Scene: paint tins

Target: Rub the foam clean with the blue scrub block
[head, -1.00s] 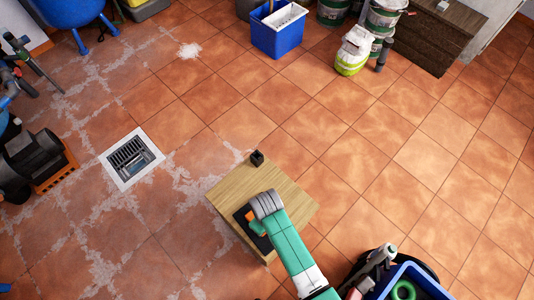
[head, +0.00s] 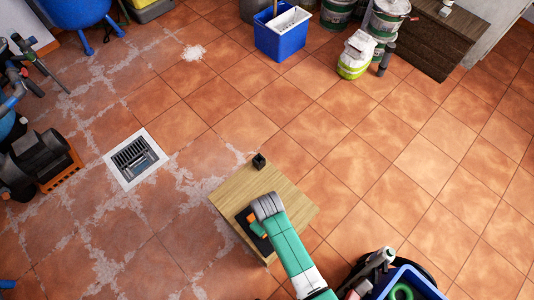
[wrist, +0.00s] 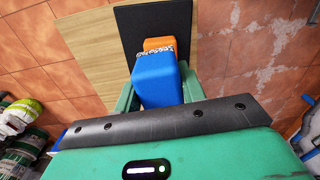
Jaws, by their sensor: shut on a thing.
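In the head view my gripper (head: 257,227) is at the black pad (head: 246,212) on a small wooden table, and the block is mostly hidden there. In the wrist view the block is over or on the black pad (wrist: 152,22); I cannot tell whether it touches.
The wooden table (head: 285,200) bears a small dark cube (head: 259,161). A floor drain (head: 135,159) lies left of it. A blue bucket (head: 282,43), paint tins (head: 385,18) and a brown cabinet (head: 434,40) stand at the back. A blue crate (head: 410,281) is front right. Mid-right floor is clear.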

